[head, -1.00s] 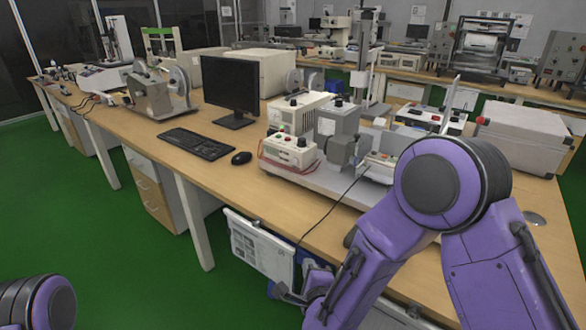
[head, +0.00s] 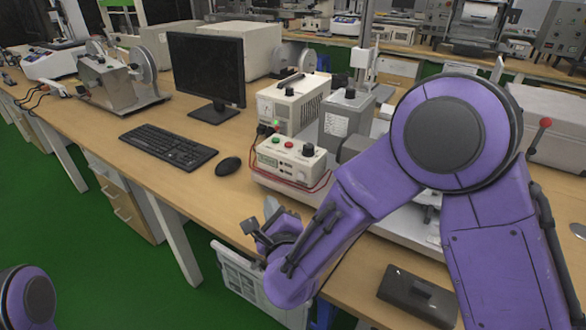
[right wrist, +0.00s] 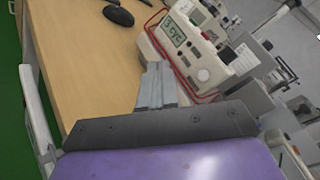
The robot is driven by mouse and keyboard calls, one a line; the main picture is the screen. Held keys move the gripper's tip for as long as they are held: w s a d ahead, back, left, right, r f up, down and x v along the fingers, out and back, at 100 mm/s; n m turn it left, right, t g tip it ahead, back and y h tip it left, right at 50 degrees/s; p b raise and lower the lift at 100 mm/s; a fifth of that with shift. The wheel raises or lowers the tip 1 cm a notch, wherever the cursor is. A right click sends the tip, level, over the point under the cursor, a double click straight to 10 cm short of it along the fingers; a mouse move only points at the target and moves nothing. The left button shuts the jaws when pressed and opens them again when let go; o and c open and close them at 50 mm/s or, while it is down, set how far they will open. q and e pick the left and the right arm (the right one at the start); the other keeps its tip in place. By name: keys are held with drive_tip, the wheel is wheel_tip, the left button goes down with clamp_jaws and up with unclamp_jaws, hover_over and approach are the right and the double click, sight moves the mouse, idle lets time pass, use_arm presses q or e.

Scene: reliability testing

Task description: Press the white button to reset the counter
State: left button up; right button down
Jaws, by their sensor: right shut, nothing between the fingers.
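The counter is on a white control box (head: 290,163) at the bench's front edge, with a green, a red and a black control on top. In the right wrist view, its display (right wrist: 175,34) reads what looks like "3 cyc". A pale round button (right wrist: 203,75) shows on the same face, below the display. My right gripper (head: 262,218) is in front of the bench edge, left of and below the box and apart from it. In the right wrist view, its fingers (right wrist: 156,84) are shut and empty, pointing towards the box. My left gripper is out of view.
A mouse (head: 228,166), keyboard (head: 168,146) and monitor (head: 207,75) stand left of the box. A red cable (head: 312,187) runs around the box's base. A grey machine (head: 347,118) stands behind it. The bench top (head: 190,185) before the mouse is clear.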

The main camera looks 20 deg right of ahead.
sight(301, 176)
drive_tip(key=shift+w+d+r, duration=0.1)
drive_tip(key=shift+w+d, duration=0.65)
drive_tip(key=shift+d, duration=0.45)
drive_tip(key=shift+w+d, duration=0.8)
drive_tip(key=shift+d, duration=0.45)
drive_tip(key=shift+w+d+r, duration=0.1)
drive_tip(key=shift+w+d, duration=0.65)
drive_tip(key=shift+d, duration=0.45)
drive_tip(key=shift+w+d, duration=0.1)
drive_tip(key=shift+w+d, duration=0.15)
drive_tip(key=shift+d, duration=0.05)
drive_tip(key=shift+w+d, duration=0.25)
drive_tip(key=shift+d, duration=0.05)
idle(0.3)
drive_tip(key=shift+s+a, duration=0.5)
drive_tip(key=shift+a, duration=0.15)
